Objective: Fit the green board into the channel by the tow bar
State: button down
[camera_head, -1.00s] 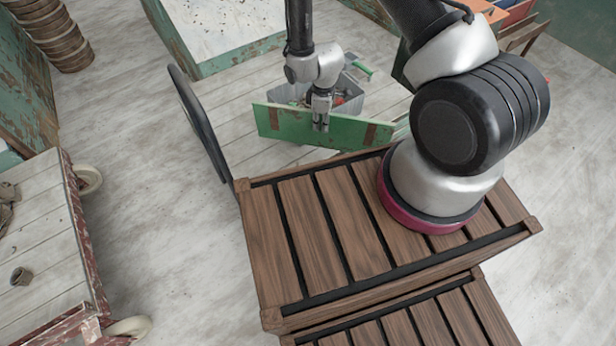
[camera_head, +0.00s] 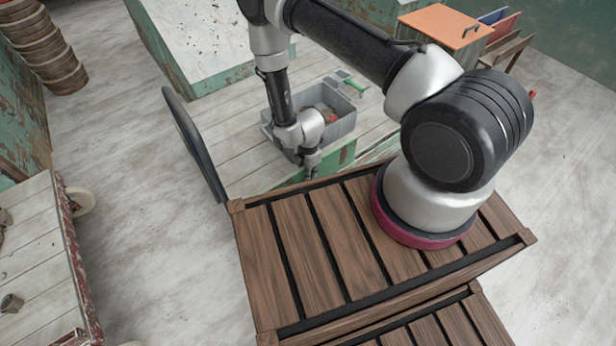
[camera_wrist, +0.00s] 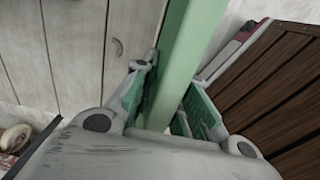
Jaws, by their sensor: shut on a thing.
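My gripper (camera_head: 310,172) is shut on the green board and holds it just beyond the edge of my slatted deck. In the wrist view, the board (camera_wrist: 182,55) runs edge-on between the two fingers (camera_wrist: 166,98). A black curved bar (camera_head: 190,135) stands at the left of the white plank surface; I cannot tell if it is the tow bar. The channel cannot be made out.
A grey bin (camera_head: 340,122) with small items stands just behind the gripper. A red-edged plank cart (camera_head: 45,250) is at the left. A pale-topped green block (camera_head: 200,40) and an orange-topped cabinet (camera_head: 440,30) are farther back. Floor at the left centre is clear.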

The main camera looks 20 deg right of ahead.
notch_tip(320, 180, down, 2)
jog(key=shift+f, duration=0.1)
jog(key=c, duration=1.4)
grip_release()
jog(key=shift+f, duration=0.1)
jog(key=shift+c, duration=0.2)
